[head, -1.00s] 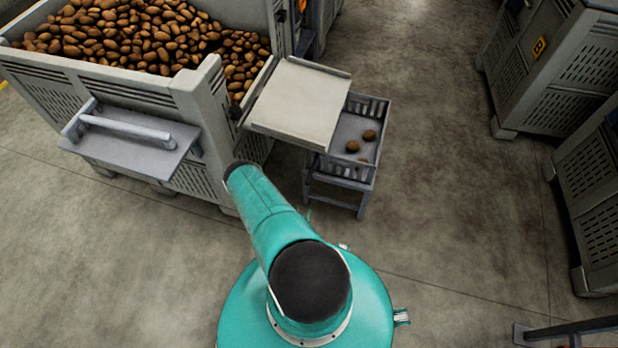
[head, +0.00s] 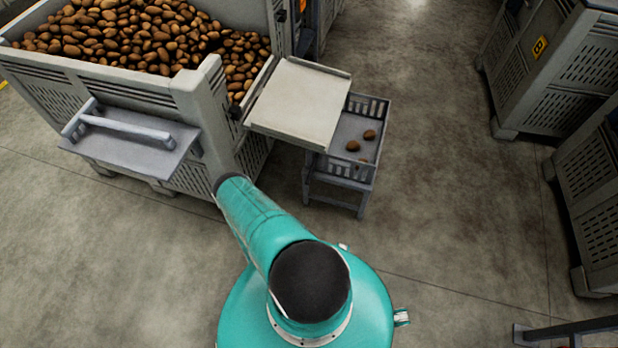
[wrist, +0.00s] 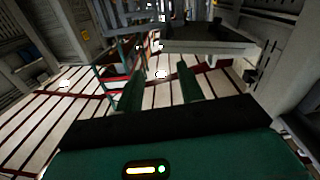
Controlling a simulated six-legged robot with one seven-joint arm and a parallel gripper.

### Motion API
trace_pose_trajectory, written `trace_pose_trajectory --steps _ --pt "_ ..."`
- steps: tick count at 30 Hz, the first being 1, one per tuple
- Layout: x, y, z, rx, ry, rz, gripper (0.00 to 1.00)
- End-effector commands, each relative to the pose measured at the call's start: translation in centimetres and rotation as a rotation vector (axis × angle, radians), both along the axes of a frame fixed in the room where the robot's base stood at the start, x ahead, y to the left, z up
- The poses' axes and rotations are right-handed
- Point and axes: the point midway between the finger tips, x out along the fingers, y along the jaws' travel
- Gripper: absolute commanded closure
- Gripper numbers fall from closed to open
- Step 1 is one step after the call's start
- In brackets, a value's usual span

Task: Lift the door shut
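The door looks to be the pale flat flap (head: 298,103) on the right side of the big potato bin (head: 190,92). It sticks out from an opening in the bin wall, lowered to about level, with potatoes behind its inner edge. In the wrist view, my gripper (wrist: 158,82) has its two green fingers apart with nothing between them. A grey slab (wrist: 208,46) lies ahead of the fingers there; I cannot tell whether it is the door. In the head view my gripper is hidden beyond my teal arm, which points toward the bin's near corner.
A slatted crate (head: 345,140) with a few potatoes stands on a low stand under and right of the flap. A grey shelf with a bar (head: 130,140) juts from the bin's front. More grey bins (head: 550,65) stand at right. The concrete floor (head: 450,180) between is clear.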

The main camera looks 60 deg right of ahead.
Motion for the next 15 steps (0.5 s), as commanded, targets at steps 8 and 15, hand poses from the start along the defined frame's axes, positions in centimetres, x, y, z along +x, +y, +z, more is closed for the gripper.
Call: trace_pose_trajectory --steps 8,15 --pt "-0.6 5.5 0.0 -0.001 0.0 0.004 0.62" --pt "-0.9 7.1 0.0 -0.001 -0.002 0.0 0.62"
